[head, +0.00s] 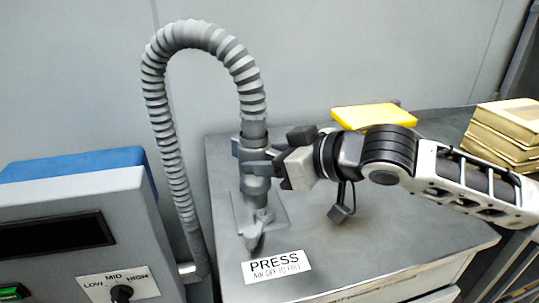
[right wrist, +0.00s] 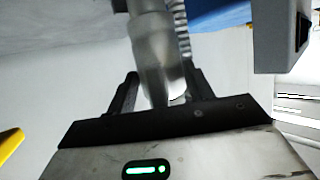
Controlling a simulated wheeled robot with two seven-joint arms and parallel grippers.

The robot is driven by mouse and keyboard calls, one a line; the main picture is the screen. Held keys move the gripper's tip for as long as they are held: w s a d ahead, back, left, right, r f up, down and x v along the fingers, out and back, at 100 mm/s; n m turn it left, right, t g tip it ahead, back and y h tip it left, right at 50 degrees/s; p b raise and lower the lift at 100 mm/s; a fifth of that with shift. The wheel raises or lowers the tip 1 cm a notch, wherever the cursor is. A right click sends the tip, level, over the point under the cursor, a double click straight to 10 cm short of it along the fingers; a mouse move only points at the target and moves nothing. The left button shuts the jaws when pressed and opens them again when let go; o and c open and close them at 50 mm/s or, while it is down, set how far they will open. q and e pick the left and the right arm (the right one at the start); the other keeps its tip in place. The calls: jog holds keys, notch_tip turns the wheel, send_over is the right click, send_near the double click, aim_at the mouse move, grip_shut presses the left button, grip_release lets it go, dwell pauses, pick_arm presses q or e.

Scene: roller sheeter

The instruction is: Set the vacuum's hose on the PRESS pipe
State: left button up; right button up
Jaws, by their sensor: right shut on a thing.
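The grey ribbed hose (head: 193,35) rises behind the control box, arches over and comes down to a smooth end cuff (head: 254,132). The cuff also shows in the right wrist view (right wrist: 153,45). My right gripper (head: 256,160) comes in from the right and is shut on the hose's end cuff, which is upright. The PRESS pipe (head: 256,188) stands on a square plate directly below the cuff, behind the PRESS label (head: 276,267). The fingers hide the joint, so I cannot tell how far the cuff sits on the pipe. My left gripper is out of view.
A control box (head: 75,215) with a blue top and a LOW-MID-HIGH knob (head: 122,294) stands at left. A small grey lever (head: 254,236) is at the pipe's foot. A yellow item (head: 373,116) and stacked tan blocks (head: 508,122) lie behind my arm. The grey top's right front is clear.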

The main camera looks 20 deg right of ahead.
jog(key=shift+f, duration=0.55)
jog(key=shift+f+b, duration=0.3)
jog(key=shift+f, duration=0.15)
jog(key=shift+f+b, duration=0.35)
jog(key=shift+f, duration=0.55)
dwell(1.0)
